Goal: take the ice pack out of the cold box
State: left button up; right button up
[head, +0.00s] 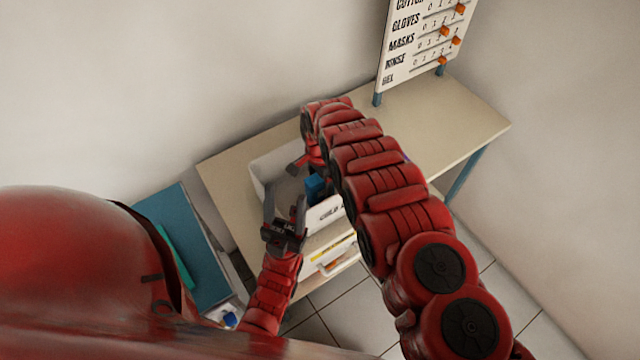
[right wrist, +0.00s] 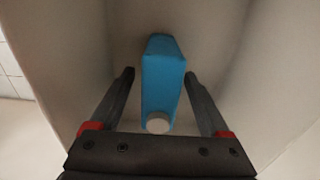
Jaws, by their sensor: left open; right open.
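The cold box (head: 328,213) is a white open-topped bin with lettering on its front, standing on the table. The ice pack (head: 315,188) is a blue block inside it, partly hidden by my right arm. In the right wrist view the ice pack (right wrist: 162,80) shows a white cap at its near end. My right gripper (right wrist: 160,76) is open inside the box, one finger on each side of the ice pack, with gaps visible. My left gripper (head: 285,198) is open and empty at the front left of the box.
The beige table (head: 440,125) has free room right of the box. A white sign board (head: 425,40) with orange sliders stands at its back. A teal panel (head: 185,240) is at the left.

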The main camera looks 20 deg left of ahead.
jog(key=shift+f, duration=0.25)
grip_shut()
dwell(0.3)
